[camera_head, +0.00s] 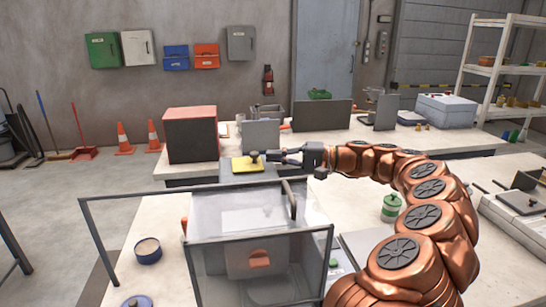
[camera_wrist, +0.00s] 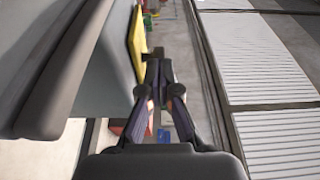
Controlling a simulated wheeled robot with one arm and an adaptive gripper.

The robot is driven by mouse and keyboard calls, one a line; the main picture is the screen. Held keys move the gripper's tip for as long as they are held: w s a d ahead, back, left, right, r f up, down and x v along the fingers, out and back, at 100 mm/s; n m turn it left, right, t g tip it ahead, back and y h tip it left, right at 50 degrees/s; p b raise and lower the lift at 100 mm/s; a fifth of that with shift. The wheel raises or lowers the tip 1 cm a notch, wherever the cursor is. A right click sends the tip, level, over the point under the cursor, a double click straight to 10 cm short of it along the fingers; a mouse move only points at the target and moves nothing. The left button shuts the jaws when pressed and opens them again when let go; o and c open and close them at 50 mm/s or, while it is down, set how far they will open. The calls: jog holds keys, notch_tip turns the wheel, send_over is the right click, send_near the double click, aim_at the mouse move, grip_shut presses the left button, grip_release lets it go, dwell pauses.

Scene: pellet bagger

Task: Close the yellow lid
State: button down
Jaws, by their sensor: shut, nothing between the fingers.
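The yellow lid (camera_head: 240,165) is a flat plate with a dark knob (camera_head: 255,157). It lies roughly level on top of a grey housing, in the middle of the head view; I cannot tell whether it is fully seated. In the wrist view the lid (camera_wrist: 137,42) shows edge-on at the upper middle, with its dark knob (camera_wrist: 154,53) beside it. My gripper (camera_head: 276,156) points left, just right of the knob. In the wrist view my gripper (camera_wrist: 158,72) has its fingertips together, empty, close to the knob; whether they touch it is unclear.
A grey upright panel (camera_head: 261,135) stands right behind the lid. A dark box with a red rim (camera_head: 191,137) stands to the left. A clear-walled guard with a dark frame (camera_head: 262,234) stands in front. A green canister (camera_head: 391,207) is at the right.

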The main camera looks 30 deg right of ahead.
jog(key=b+v, duration=0.2)
jog(key=v, duration=1)
jog(key=shift+d, duration=0.1)
